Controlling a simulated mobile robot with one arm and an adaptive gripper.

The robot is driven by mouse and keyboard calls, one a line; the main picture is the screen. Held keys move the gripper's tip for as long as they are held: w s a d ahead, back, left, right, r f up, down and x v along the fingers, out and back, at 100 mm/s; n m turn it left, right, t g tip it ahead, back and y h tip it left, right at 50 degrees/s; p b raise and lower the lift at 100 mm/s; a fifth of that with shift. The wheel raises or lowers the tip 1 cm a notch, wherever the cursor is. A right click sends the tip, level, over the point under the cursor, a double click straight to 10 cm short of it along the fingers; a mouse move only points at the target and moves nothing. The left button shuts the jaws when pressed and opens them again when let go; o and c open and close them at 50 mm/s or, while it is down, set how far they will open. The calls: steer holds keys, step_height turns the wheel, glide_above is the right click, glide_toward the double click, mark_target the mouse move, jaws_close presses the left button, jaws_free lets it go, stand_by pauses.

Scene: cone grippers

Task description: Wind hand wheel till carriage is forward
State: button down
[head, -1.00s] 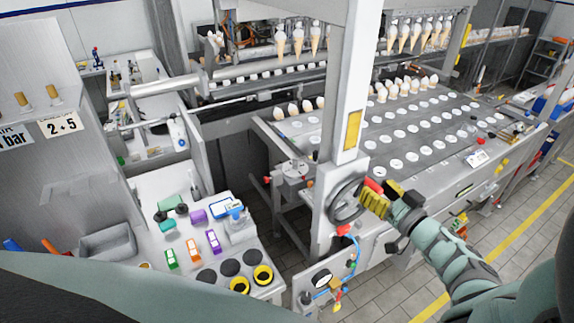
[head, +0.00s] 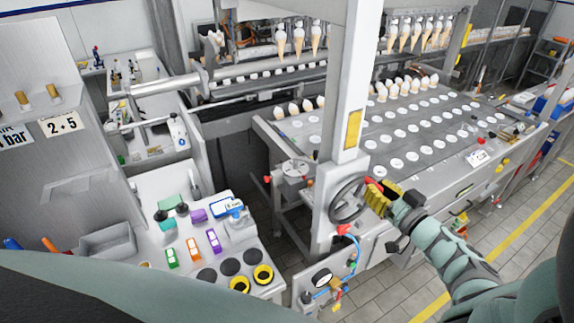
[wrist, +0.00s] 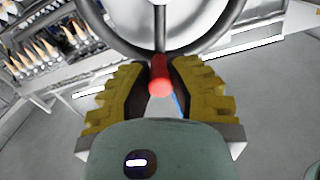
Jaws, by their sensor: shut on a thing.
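The dark hand wheel (head: 347,199) sits on the white machine post, right of centre in the head view. Its rim and spokes fill the top of the wrist view (wrist: 161,45). A red handle (wrist: 161,76) stands out from the rim. My gripper (head: 374,190), with yellow ribbed fingers, is shut on this handle at the wheel's right side. The fingers flank it in the wrist view (wrist: 160,88). Rows of cones (head: 299,42) hang at the back over the machine, some behind the post. The carriage's exact outline is hard to make out.
A conveyor table (head: 432,128) with rows of white round holes lies behind the wheel. A gauge and blue hose (head: 352,262) are below it. A side bench (head: 150,245) with coloured items stands at the left. Tiled floor (head: 395,295) is open in front.

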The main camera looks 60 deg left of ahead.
steer(key=shift+s, duration=0.1)
steer(key=shift+s+a+r+n+b, duration=0.1)
steer(key=shift+s+n+b, duration=0.5)
steer(key=shift+n+b, duration=0.35)
steer(key=shift+s+r+n+b, duration=0.1)
steer(key=shift+s+n+b, duration=0.55)
steer(key=shift+n, duration=0.5)
steer(key=c, duration=0.8)
jaws_free()
steer(key=shift+w, duration=0.1)
steer(key=shift+c, duration=0.2)
steer(key=d, duration=1.2)
steer(key=shift+s, duration=0.45)
